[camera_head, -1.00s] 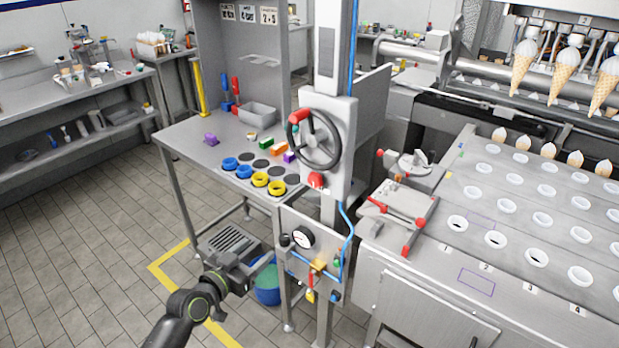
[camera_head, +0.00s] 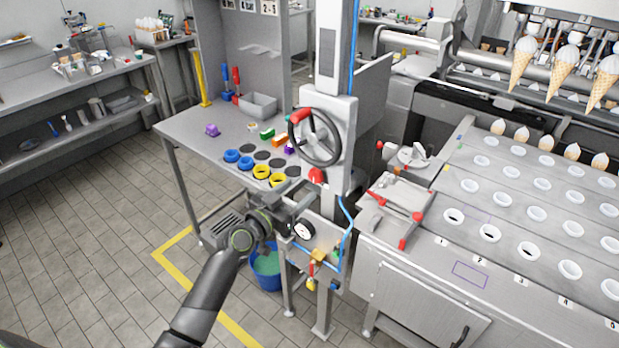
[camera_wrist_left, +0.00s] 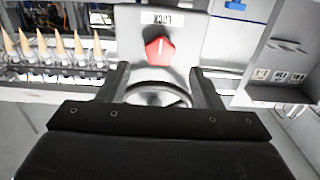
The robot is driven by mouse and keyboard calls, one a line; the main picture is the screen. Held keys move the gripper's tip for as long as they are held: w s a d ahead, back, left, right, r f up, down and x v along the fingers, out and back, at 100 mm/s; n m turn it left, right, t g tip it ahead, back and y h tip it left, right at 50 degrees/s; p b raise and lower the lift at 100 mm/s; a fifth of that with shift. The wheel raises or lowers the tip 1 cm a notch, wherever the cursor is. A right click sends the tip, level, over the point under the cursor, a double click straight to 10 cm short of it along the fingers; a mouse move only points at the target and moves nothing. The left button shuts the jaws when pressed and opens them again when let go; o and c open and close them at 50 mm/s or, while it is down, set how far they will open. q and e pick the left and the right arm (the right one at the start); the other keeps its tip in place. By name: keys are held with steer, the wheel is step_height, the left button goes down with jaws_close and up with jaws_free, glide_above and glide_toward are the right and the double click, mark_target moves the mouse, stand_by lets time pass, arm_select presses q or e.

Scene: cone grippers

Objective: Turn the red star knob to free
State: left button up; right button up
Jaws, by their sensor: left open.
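The red star knob (camera_head: 316,175) sits on the grey column housing, just below the handwheel (camera_head: 318,137). In the left wrist view, which appears upside down, the red knob (camera_wrist_left: 159,51) shows a white mark pointing toward a "LOCK" label (camera_wrist_left: 163,19). My left gripper (camera_head: 304,194) is below and in front of the knob in the head view. Its two fingers (camera_wrist_left: 160,82) are spread apart in the wrist view, with nothing between them, and the knob appears beyond their tips, apart from them. My right gripper is not in view.
A pressure gauge (camera_head: 304,230) and a blue hose (camera_head: 347,222) are close to my left wrist. A steel table (camera_head: 190,135) with blue and yellow rings stands left. The cone conveyor (camera_head: 500,255) is right. A blue bucket (camera_head: 266,280) stands below.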

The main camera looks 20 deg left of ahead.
mark_target(314, 178)
arm_select(q)
steer(key=shift+x, duration=2.95)
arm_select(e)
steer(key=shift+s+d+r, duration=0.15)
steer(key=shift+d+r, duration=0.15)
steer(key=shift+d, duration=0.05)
arm_select(q)
steer(key=shift+c, duration=0.2)
steer(key=c, duration=0.9)
steer(key=shift+c, duration=0.2)
